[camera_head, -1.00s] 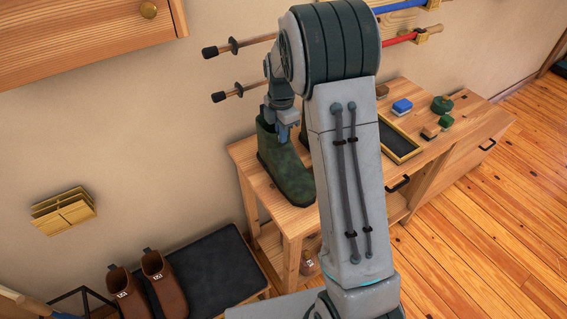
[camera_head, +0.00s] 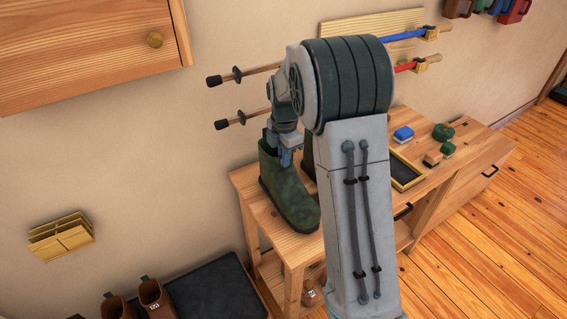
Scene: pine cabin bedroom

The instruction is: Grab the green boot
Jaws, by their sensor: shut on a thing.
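A dark green boot (camera_head: 285,193) stands upright on the left end of the wooden bench (camera_head: 243,181). My gripper (camera_head: 287,158) is at the top opening of this boot, shut on its upper rim. The boot's sole appears to be at the bench top; I cannot tell whether it touches. A second dark green boot (camera_head: 309,160) stands just behind to the right, mostly hidden by my arm and the first boot.
A black-lined tray (camera_head: 406,172), a blue brush (camera_head: 403,133) and green items (camera_head: 444,132) lie on the bench to the right. Ski poles (camera_head: 245,118) hang on the wall behind my gripper. A cabinet (camera_head: 90,50) hangs upper left.

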